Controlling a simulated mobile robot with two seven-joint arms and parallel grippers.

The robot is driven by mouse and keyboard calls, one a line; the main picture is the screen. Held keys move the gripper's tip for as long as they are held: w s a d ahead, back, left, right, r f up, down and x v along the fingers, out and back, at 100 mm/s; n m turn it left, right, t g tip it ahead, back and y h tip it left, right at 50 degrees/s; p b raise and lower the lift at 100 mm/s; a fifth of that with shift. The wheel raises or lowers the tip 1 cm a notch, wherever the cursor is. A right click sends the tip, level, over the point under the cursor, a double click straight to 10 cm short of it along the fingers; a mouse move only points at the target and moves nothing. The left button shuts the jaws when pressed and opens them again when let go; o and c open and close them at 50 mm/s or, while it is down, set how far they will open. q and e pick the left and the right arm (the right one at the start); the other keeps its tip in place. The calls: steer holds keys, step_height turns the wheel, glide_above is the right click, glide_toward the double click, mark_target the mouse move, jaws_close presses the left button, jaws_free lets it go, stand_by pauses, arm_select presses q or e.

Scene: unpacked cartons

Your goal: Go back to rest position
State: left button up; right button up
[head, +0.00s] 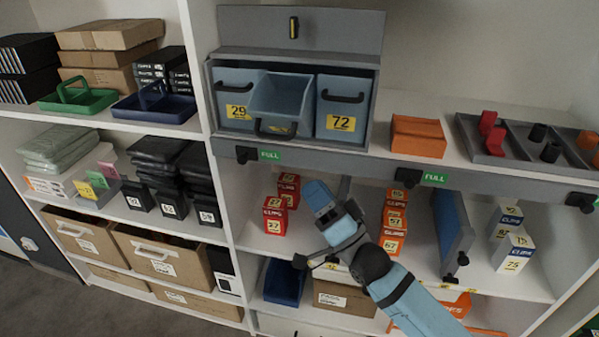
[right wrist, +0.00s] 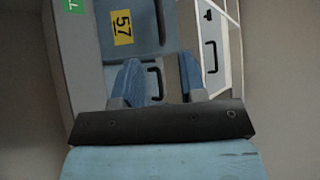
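My right arm (head: 400,295) reaches in from the lower right in the head view, bent in front of the middle shelf. It stands between red boxes and orange boxes. Beyond the fingers are a blue bin (right wrist: 120,48) with a yellow 57 label and a white drawer front (right wrist: 212,75) with dark handles. My left gripper is not in view.
The blue bin rack (head: 296,57) stands on the upper shelf, its middle bin (head: 283,97) tilted out. Red boxes (head: 274,214), orange boxes (head: 394,221) and a grey-blue divider (head: 452,235) stand around my arm. A grey shelf edge (head: 330,164) runs above it.

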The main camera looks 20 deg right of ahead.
steer(key=shift+s+d+f, duration=0.25)
steer(key=shift+s+f, duration=0.1)
steer(key=shift+s, duration=0.15)
steer(key=shift+f, duration=0.1)
